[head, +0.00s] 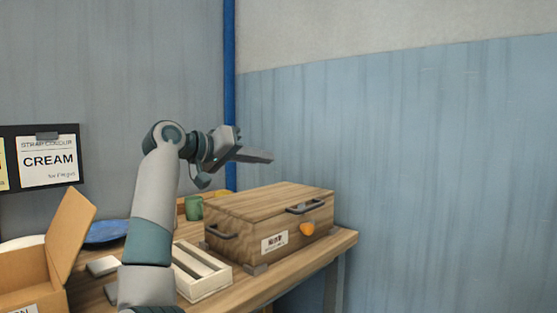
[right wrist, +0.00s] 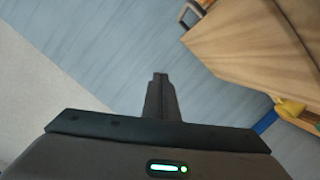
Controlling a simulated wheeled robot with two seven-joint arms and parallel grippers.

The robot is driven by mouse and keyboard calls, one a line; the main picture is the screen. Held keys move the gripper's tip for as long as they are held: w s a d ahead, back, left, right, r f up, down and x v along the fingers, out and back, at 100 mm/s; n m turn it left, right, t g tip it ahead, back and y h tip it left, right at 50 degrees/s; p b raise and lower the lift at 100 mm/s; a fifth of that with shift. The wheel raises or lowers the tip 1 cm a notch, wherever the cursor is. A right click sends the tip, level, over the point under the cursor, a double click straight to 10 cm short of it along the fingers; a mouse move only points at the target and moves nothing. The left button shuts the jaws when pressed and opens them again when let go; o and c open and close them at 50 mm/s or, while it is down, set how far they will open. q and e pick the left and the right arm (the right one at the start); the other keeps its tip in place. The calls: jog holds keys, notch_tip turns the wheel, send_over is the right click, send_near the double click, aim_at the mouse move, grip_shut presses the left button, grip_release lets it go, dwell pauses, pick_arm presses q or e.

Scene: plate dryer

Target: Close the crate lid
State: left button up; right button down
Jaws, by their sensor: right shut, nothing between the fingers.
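The wooden crate (head: 250,238) stands at the right end of the table in the head view. Its lid (head: 270,201) lies flat on top and looks closed, with a dark handle (head: 305,206) at the front right. A label and an orange tag (head: 307,228) are on the front. The crate also shows in the right wrist view (right wrist: 255,45), tilted, at upper right. My right gripper (head: 268,156) is above and behind the lid in the picture, apart from it. Its fingers are shut and empty, and they show in the right wrist view (right wrist: 160,78). My left gripper is not in view.
A white divided tray (head: 222,281) stands just left of the crate. An open cardboard box (head: 22,277), a blue plate (head: 107,232) and a green cup (head: 194,207) are farther left. The blue wall (head: 430,170) and a blue post (head: 229,90) stand behind.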

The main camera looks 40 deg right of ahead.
jog(key=shift+v, duration=2.35)
